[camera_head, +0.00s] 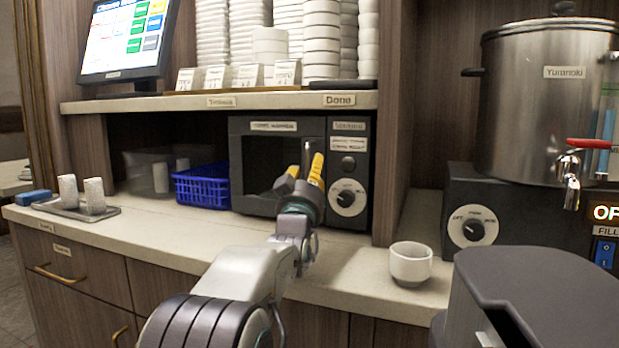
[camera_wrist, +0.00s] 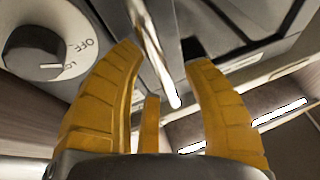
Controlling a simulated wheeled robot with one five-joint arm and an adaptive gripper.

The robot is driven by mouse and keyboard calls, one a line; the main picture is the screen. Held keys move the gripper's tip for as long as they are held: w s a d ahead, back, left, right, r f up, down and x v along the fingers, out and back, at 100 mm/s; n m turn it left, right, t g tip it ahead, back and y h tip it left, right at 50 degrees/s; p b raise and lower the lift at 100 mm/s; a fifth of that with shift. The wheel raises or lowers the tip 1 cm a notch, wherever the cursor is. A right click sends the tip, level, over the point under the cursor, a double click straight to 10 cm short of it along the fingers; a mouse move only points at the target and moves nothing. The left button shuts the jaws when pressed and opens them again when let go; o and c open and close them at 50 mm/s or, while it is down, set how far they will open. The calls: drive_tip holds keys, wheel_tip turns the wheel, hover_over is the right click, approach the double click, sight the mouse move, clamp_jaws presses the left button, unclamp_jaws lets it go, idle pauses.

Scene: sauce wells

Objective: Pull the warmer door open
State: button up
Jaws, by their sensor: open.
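The warmer is a dark box (camera_head: 239,140) on the counter, under the shelf. Its door (camera_head: 262,165) has a dark window and looks shut. A slim, pale metal door handle (camera_head: 307,150) stands upright by the control panel, partly hidden by my fingers. My gripper (camera_head: 305,170) is in front of the handle with its yellow fingers open. In the wrist view the handle (camera_wrist: 153,55) runs down between the spread fingers of my gripper (camera_wrist: 165,60), with gaps visible on both sides. Whether either finger touches it is not clear.
The warmer's knob (camera_head: 347,197) is right of the handle; it shows at left in the wrist view (camera_wrist: 33,52). A blue basket (camera_head: 203,187) stands left of the warmer. A white cup (camera_head: 410,264) stands at the counter's right front. The counter before the warmer is mostly clear.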

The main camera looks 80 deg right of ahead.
drive_tip(key=shift+o, duration=0.3)
clamp_jaws()
idle(0.3)
